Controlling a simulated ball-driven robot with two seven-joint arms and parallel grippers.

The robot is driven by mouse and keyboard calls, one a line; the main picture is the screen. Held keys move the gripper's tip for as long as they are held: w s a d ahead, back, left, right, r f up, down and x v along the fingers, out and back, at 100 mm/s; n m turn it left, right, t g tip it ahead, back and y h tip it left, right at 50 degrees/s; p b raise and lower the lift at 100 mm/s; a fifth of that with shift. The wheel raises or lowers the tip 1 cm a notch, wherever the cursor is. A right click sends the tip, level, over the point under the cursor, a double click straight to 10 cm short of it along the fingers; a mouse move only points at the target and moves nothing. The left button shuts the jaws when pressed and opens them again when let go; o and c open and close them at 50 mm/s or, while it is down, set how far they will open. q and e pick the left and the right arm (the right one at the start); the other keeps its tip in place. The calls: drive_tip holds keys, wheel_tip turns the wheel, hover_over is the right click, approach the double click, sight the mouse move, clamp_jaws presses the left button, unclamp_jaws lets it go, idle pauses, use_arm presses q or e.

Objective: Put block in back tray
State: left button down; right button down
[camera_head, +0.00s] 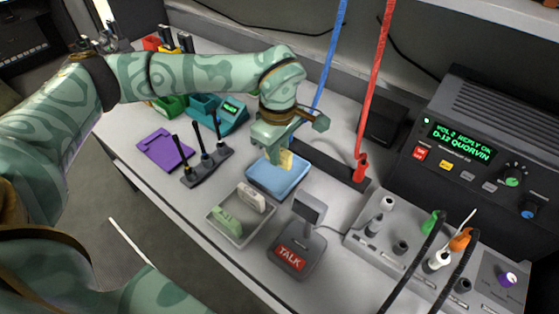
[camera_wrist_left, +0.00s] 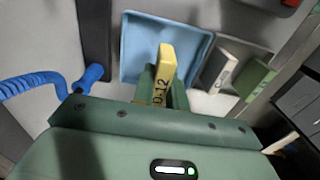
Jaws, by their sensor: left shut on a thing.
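A yellow block (camera_wrist_left: 162,75) marked with "D-12" lettering is between the fingers of my left gripper (camera_wrist_left: 166,88), which is shut on it. In the head view the left gripper (camera_head: 277,152) points down, with the yellow block (camera_head: 287,160) at its fingertips over the blue back tray (camera_head: 272,187). The blue tray also shows in the left wrist view (camera_wrist_left: 138,35), with no other block seen in it. Whether the yellow block touches the tray floor I cannot tell. My right gripper is not in view.
A grey tray (camera_head: 226,232) in front holds a green block (camera_head: 227,220) and a white block (camera_head: 250,197). A TALK microphone stand (camera_head: 297,250) is to its right. Blue (camera_head: 328,55) and red (camera_head: 376,75) cords hang behind. A connector panel (camera_head: 410,255) is at right.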

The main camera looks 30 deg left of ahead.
use_arm(q)
wheel_tip(320, 180, down, 3)
drive_tip(key=shift+f+b, duration=0.1)
drive_tip(key=shift+b, duration=0.35)
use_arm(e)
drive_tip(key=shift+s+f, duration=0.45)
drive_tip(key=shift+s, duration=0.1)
use_arm(q)
drive_tip(key=shift+s, duration=0.1)
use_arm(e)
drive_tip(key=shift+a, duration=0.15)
use_arm(q)
drive_tip(key=c, duration=1.4)
unclamp_jaws()
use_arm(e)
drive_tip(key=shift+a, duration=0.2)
